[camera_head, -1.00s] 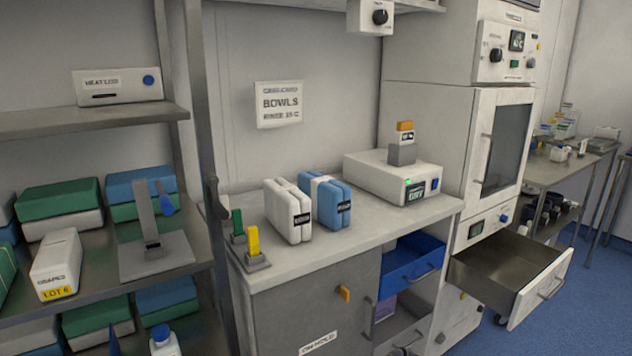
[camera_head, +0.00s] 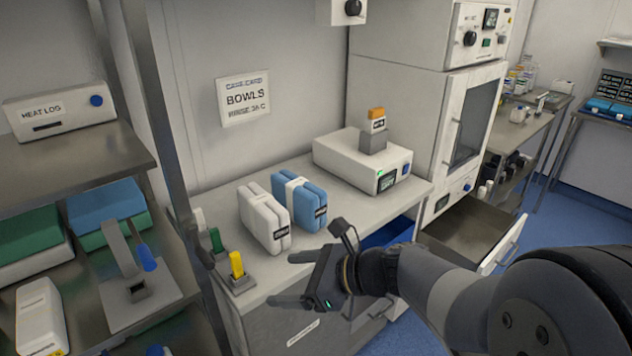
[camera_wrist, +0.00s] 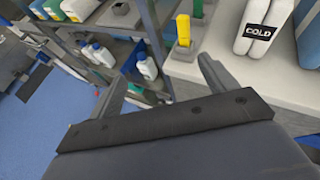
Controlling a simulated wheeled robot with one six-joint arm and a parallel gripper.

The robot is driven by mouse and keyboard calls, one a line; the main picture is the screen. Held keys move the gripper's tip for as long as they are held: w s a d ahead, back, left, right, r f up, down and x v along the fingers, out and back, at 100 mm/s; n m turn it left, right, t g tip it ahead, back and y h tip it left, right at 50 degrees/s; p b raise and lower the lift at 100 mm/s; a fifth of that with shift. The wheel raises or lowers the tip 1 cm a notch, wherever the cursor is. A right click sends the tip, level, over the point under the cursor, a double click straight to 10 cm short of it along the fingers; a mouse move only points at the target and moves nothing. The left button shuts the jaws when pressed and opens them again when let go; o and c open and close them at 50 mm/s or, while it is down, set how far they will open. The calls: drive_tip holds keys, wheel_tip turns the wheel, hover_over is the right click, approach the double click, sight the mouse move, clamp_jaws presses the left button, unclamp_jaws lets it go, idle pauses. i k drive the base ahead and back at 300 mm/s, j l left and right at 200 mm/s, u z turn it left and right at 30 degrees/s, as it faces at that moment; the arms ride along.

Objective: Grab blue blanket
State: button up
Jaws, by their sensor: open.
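The blue blanket (camera_head: 299,203) is a folded bundle with a white band and a dark label. It stands upright on the counter, right of a white folded bundle (camera_head: 263,217). In the wrist view a strip of the blue blanket (camera_wrist: 309,38) shows at the right edge, beside the white bundle (camera_wrist: 262,26) with its COLD label. My gripper (camera_head: 282,279) is open and empty, in front of and below the two bundles near the counter's front edge. Its fingers point left in the head view.
Yellow (camera_head: 237,268) and green (camera_head: 217,241) upright pieces stand at the counter's left end. A white device (camera_head: 361,160) stands behind right. An open steel drawer (camera_head: 470,236) juts out at right. A shelf rack (camera_head: 90,170) with folded bundles is at left.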

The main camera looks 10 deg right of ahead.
sight(305, 203)
drive_tip(key=i+j+z, duration=0.25)
drive_tip(key=z, duration=0.2)
drive_tip(key=i+j+z, duration=0.45)
drive_tip(key=k+l, duration=0.1)
